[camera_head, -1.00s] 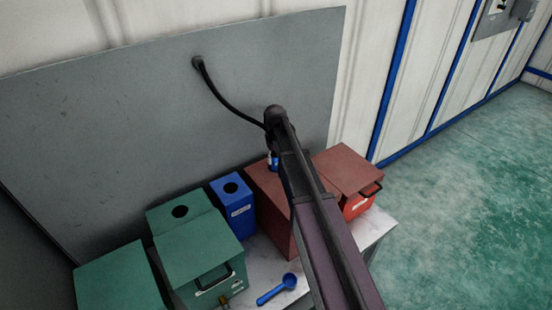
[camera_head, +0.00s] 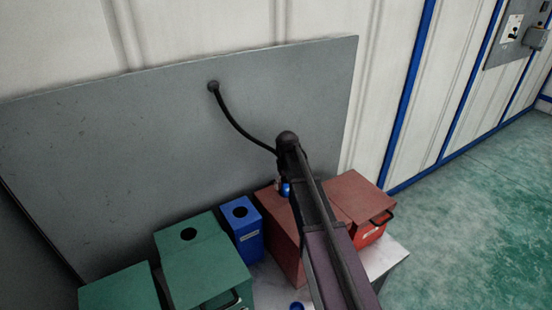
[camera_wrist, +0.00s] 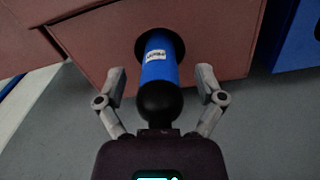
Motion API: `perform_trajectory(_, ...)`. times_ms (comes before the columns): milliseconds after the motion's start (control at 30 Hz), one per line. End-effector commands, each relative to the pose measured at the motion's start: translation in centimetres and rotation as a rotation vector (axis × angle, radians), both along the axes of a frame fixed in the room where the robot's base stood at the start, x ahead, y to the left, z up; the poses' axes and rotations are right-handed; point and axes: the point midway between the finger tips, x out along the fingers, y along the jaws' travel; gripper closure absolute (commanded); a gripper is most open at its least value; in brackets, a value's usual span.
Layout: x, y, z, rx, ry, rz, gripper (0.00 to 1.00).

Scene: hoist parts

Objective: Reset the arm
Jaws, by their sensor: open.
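My arm (camera_head: 325,230) reaches up across the head view, over the table with the boxes. In the wrist view my gripper (camera_wrist: 162,72) is open, with one finger on each side of a blue cylinder with a white label (camera_wrist: 158,62). The fingers stand apart from it. The cylinder has a black round end towards me and its far end sits in a dark round hole in a red-brown box (camera_wrist: 215,35). In the head view a small part of the blue cylinder (camera_head: 285,189) shows beside my arm. My fingers are hidden there.
Green boxes (camera_head: 195,262) and a blue box (camera_head: 241,222) stand left of the red-brown boxes (camera_head: 352,195) on a pale table (camera_head: 388,258). A grey panel (camera_head: 130,150) with a black cable (camera_head: 233,122) stands behind. Green floor (camera_head: 480,200) is open at the right.

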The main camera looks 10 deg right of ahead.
Motion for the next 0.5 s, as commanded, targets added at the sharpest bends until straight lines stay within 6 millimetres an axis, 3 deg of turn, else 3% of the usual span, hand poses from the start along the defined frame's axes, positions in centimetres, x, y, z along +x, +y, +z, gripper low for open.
perform_trajectory(167,-2.4,-0.1,0.7,0.000,0.000,-0.015,0.12)
perform_trajectory(267,-4.8,-0.1,1.3,0.000,0.000,-0.032,0.12)
perform_trajectory(500,-13.3,-0.2,3.3,0.000,0.000,-0.099,0.12)
